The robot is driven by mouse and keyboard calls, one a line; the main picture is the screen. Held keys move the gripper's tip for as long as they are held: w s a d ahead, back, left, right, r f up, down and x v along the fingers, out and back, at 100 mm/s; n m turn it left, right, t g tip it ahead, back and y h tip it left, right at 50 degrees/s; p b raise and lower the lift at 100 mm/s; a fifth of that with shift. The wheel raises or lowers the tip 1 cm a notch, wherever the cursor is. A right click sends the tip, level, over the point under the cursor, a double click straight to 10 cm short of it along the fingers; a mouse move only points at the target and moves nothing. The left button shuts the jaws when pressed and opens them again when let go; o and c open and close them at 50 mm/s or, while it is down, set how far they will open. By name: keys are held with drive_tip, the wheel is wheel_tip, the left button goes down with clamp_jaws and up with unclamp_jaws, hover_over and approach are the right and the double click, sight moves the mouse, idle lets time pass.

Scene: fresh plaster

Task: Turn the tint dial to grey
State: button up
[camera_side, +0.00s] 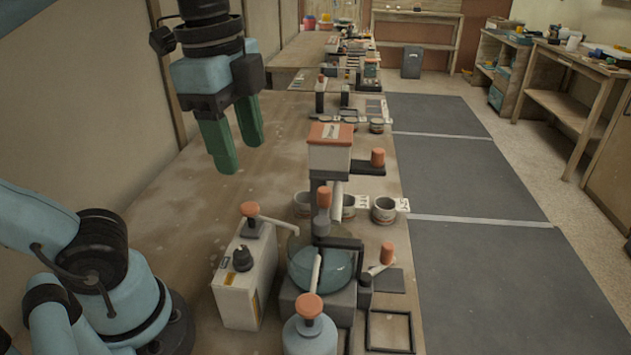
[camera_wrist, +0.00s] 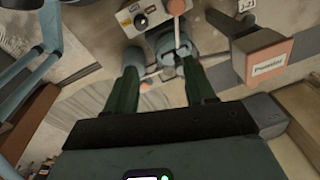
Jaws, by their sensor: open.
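The tint dial appears to be the black knob (camera_side: 242,258) on top of a white box (camera_side: 246,290) at the lower middle of the bench. It also shows as a black knob (camera_wrist: 140,22) near the top edge of the wrist view. The dial's colour marks are too small to read, so I cannot tell its setting. My gripper (camera_side: 241,158) has two green fingers pointing down, open and empty. It hangs above the bench, well above and behind the box, apart from the dial. In the wrist view my gripper (camera_wrist: 160,68) shows its fingers spread, with the dial beyond them.
An orange-knobbed lever (camera_side: 250,210) rises from the box beside the dial. Right of it stand a glass bowl (camera_side: 325,267), an orange-topped hopper (camera_side: 330,148) and several cups. A blue-grey bottle (camera_side: 310,338) stands in front. The bench left of the hopper is clear.

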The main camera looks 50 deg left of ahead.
drive_tip(key=s+m+g, duration=0.1)
drive_tip(key=s+m, duration=0.1)
drive_tip(key=m, duration=0.1)
approach(241, 252)
drive_tip(key=shift+n, duration=0.3)
wheel_tip(241, 252, down, 9)
drive_tip(key=shift+w+d+f, duration=0.1)
drive_tip(key=shift+c, duration=0.5)
clamp_jaws()
